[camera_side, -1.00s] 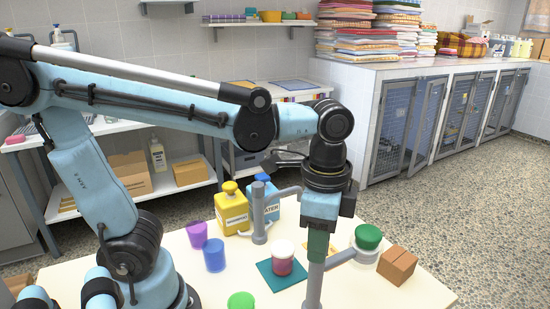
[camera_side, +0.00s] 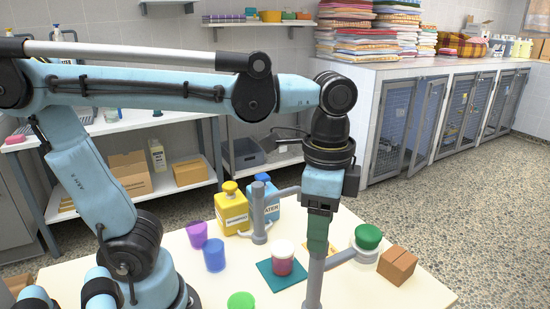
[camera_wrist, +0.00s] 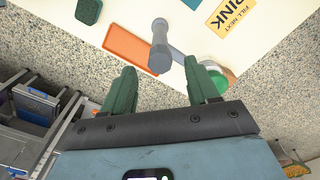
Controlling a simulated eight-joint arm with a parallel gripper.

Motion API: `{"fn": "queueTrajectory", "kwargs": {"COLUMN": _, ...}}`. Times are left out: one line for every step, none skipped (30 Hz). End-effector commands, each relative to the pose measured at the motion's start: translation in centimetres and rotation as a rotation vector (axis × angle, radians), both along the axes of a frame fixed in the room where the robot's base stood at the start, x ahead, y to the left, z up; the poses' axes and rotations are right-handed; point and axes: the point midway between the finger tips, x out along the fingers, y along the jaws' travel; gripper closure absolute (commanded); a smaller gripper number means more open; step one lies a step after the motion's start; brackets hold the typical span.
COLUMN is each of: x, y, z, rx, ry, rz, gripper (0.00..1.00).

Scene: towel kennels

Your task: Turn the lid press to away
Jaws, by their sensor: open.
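The lid press is a grey upright post (camera_side: 313,283) with a side arm reaching right to a round head with a green top (camera_side: 368,236). In the wrist view the post (camera_wrist: 160,48) stands ahead of my fingers, with the green head (camera_wrist: 207,80) partly hidden behind the right finger. My gripper (camera_side: 317,250) points down over the post in the side view and hides its top. In the wrist view my gripper (camera_wrist: 160,85) is open, with the post's end in line with the gap. I cannot tell whether the fingers touch it.
A cup with a white top (camera_side: 284,248) stands on a teal mat (camera_side: 265,270) to the left. A second grey post (camera_side: 258,212) stands near yellow (camera_side: 231,212) and blue bottles. Purple (camera_side: 197,234) and blue cups (camera_side: 214,256) stand left; a brown box (camera_side: 397,264) sits right.

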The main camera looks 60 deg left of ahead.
Motion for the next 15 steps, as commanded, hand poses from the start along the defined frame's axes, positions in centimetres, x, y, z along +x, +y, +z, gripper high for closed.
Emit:
{"fn": "queueTrajectory", "kwargs": {"x": 0.0, "y": 0.0, "z": 0.9, "rx": 0.000, "ry": 0.000, "rz": 0.000, "gripper": 0.41}}
{"fn": "queueTrajectory", "kwargs": {"x": 0.0, "y": 0.0, "z": 1.4, "rx": 0.000, "ry": 0.000, "rz": 0.000, "gripper": 0.41}}
{"fn": "queueTrajectory", "kwargs": {"x": 0.0, "y": 0.0, "z": 2.1, "rx": 0.000, "ry": 0.000, "rz": 0.000, "gripper": 0.41}}
{"fn": "queueTrajectory", "kwargs": {"x": 0.0, "y": 0.0, "z": 2.6, "rx": 0.000, "ry": 0.000, "rz": 0.000, "gripper": 0.41}}
{"fn": "queueTrajectory", "kwargs": {"x": 0.0, "y": 0.0, "z": 3.1, "rx": 0.000, "ry": 0.000, "rz": 0.000, "gripper": 0.41}}
{"fn": "queueTrajectory", "kwargs": {"x": 0.0, "y": 0.0, "z": 3.8, "rx": 0.000, "ry": 0.000, "rz": 0.000, "gripper": 0.41}}
{"fn": "queueTrajectory", "kwargs": {"x": 0.0, "y": 0.0, "z": 4.3, "rx": 0.000, "ry": 0.000, "rz": 0.000, "gripper": 0.41}}
{"fn": "queueTrajectory", "kwargs": {"x": 0.0, "y": 0.0, "z": 4.8, "rx": 0.000, "ry": 0.000, "rz": 0.000, "gripper": 0.41}}
{"fn": "queueTrajectory", "kwargs": {"x": 0.0, "y": 0.0, "z": 5.4, "rx": 0.000, "ry": 0.000, "rz": 0.000, "gripper": 0.41}}
{"fn": "queueTrajectory", "kwargs": {"x": 0.0, "y": 0.0, "z": 5.8, "rx": 0.000, "ry": 0.000, "rz": 0.000, "gripper": 0.41}}
{"fn": "queueTrajectory", "kwargs": {"x": 0.0, "y": 0.0, "z": 6.2, "rx": 0.000, "ry": 0.000, "rz": -0.001, "gripper": 0.41}}
{"fn": "queueTrajectory", "kwargs": {"x": 0.0, "y": 0.0, "z": 6.7, "rx": 0.000, "ry": 0.000, "rz": -0.001, "gripper": 0.41}}
{"fn": "queueTrajectory", "kwargs": {"x": 0.0, "y": 0.0, "z": 7.0, "rx": 0.000, "ry": 0.000, "rz": -0.001, "gripper": 0.41}}
{"fn": "queueTrajectory", "kwargs": {"x": 0.0, "y": 0.0, "z": 7.4, "rx": 0.000, "ry": 0.000, "rz": -0.001, "gripper": 0.41}}
{"fn": "queueTrajectory", "kwargs": {"x": 0.0, "y": 0.0, "z": 7.7, "rx": 0.000, "ry": 0.000, "rz": -0.001, "gripper": 0.41}}
